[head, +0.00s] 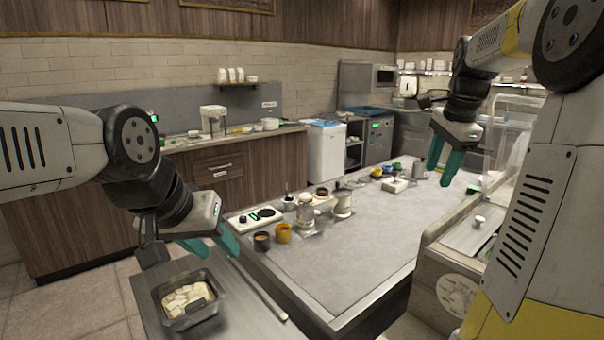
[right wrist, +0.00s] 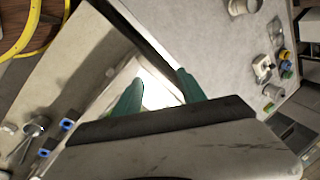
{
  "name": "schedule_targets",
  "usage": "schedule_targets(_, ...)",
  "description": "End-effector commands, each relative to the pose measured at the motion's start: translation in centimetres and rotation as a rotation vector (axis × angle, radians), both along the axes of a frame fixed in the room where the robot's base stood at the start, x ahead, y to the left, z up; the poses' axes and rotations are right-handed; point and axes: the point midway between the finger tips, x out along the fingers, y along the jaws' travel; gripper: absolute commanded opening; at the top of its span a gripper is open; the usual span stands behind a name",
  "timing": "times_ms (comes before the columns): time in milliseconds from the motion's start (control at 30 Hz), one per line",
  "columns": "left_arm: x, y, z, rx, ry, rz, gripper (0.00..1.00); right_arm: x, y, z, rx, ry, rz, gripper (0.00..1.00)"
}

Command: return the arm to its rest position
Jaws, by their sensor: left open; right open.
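My right gripper (head: 445,160) is raised above the right side of the grey worktop (head: 370,260). Its two green fingers are apart with nothing between them; they also show in the right wrist view (right wrist: 158,92). My left gripper (head: 213,248) hangs at the left, just above and behind a dark tray of pale blocks (head: 188,322). Its green fingers are spread and hold nothing. Both arms are bent, with the grippers pointing down.
A counter with a clear guard (head: 500,150) borders the right. The worktop's near middle is clear. Blue-handled tools (right wrist: 66,124) lie at the lower left in the right wrist view.

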Motion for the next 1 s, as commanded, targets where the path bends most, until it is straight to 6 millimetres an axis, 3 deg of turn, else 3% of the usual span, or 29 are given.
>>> schedule_targets(33,0.0,0.0,0.0,0.000,0.000,0.000,0.40,-1.6,2.2,0.5,-0.028,-0.028,0.111,0.48)
schedule_targets(200,0.0,0.0,0.0,0.000,0.000,0.000,0.40,-6.6,7.9,0.5,-0.131,-0.119,0.481,0.48)
schedule_targets(500,0.0,0.0,0.0,0.000,0.000,0.000,0.40,-16.0,15.1,-3.1,-0.326,-0.292,1.082,0.48)
schedule_targets(700,0.0,0.0,0.0,0.000,0.000,0.000,0.40,-19.7,17.3,-5.7,-0.418,-0.370,1.319,0.48)
schedule_targets(967,0.0,0.0,0.0,0.000,0.000,0.000,0.40,-20.5,17.7,-6.4,-0.444,-0.389,1.379,0.48)
schedule_targets(1000,0.0,0.0,0.0,0.000,0.000,0.000,0.36,-20.5,17.7,-6.4,-0.443,-0.388,1.380,0.40)
